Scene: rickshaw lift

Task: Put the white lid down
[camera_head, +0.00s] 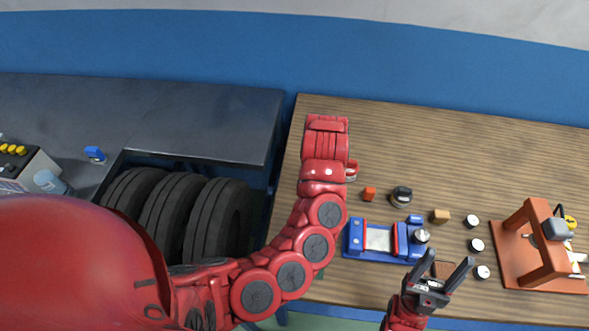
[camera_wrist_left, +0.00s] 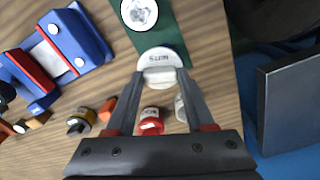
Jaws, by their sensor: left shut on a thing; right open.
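The white lid (camera_wrist_left: 158,57), a round disc with dark lettering, shows in the left wrist view. My left gripper (camera_wrist_left: 158,76) is shut on it, with one finger on each side of its raised grip. In the head view my left arm reaches over the left part of the wooden table (camera_head: 430,130), and its wrist hides the fingers and the lid. I cannot tell whether the lid touches a surface; it overlaps a dark green strip (camera_wrist_left: 168,35) in the picture. My right gripper (camera_head: 446,265) is open and empty at the table's front edge.
A red-topped jar (camera_wrist_left: 150,122) stands near the left fingers. A blue and red vise (camera_head: 378,238), an orange block (camera_head: 369,194) and several small round items lie mid-table. An orange press (camera_head: 535,240) stands at right. The table's back is clear.

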